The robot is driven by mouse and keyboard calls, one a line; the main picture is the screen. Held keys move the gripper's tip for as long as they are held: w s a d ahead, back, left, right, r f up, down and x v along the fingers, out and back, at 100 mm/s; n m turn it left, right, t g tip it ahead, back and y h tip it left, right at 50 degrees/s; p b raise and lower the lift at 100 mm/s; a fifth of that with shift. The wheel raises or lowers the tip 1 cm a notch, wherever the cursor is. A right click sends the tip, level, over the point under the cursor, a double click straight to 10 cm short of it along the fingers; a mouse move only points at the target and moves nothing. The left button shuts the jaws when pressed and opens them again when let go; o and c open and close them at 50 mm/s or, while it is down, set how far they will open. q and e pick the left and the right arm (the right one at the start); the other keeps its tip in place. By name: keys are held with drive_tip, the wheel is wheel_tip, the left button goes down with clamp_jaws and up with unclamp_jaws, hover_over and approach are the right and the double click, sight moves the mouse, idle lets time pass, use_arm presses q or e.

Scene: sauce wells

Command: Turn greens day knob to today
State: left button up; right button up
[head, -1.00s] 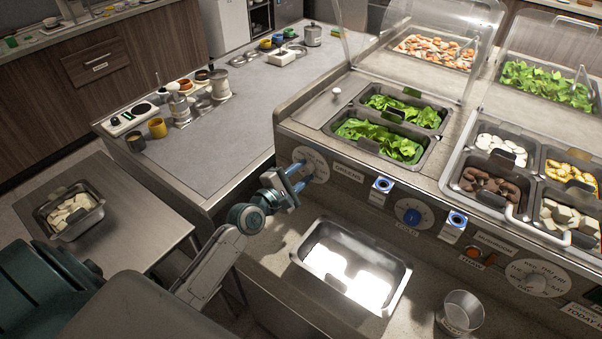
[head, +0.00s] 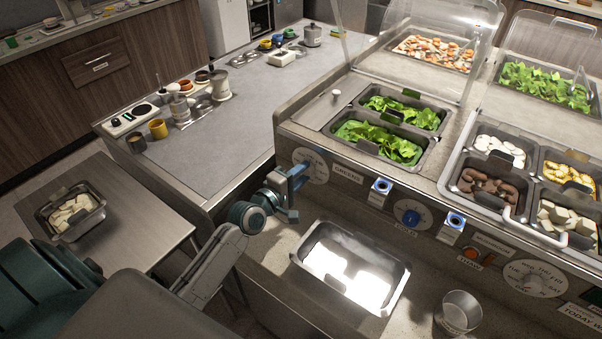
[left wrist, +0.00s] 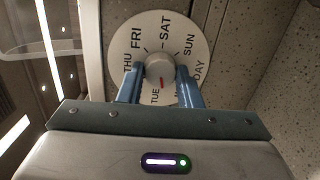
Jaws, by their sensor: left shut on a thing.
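The greens day dial (head: 314,168) is a pale disc on the counter front, left of the GREENS label (head: 347,174). In the left wrist view the dial (left wrist: 197,62) shows THU, FRI, SAT, SUN and TUE; other lettering is partly covered by the fingers. My left gripper (head: 300,178) is at the dial, its blue fingers shut on the round grey knob (left wrist: 160,64), one on each side. A red mark (left wrist: 162,85) shows below the knob, close to TUE. A TODAY sign (head: 582,318) at the lower right is cut off after "W". My right gripper is out of view.
A blue COLD knob (head: 411,217) and a second day dial (head: 534,279) sit further right on the same front. A steel pan (head: 354,270) and a metal cup (head: 459,312) stand on the ledge below.

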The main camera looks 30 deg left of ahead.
use_arm(q)
drive_tip(key=m+y, duration=0.1)
drive_tip(key=m, duration=0.9)
drive_tip(key=shift+d+m, duration=0.1)
drive_tip(key=shift+m, duration=0.2)
idle(0.4)
drive_tip(key=o, duration=1)
drive_tip(key=shift+c, duration=0.2)
drive_tip(key=s+a+r, duration=0.1)
drive_tip(key=s, duration=0.9)
drive_tip(key=shift+s+a, duration=0.25)
drive_tip(key=shift+s, duration=0.1)
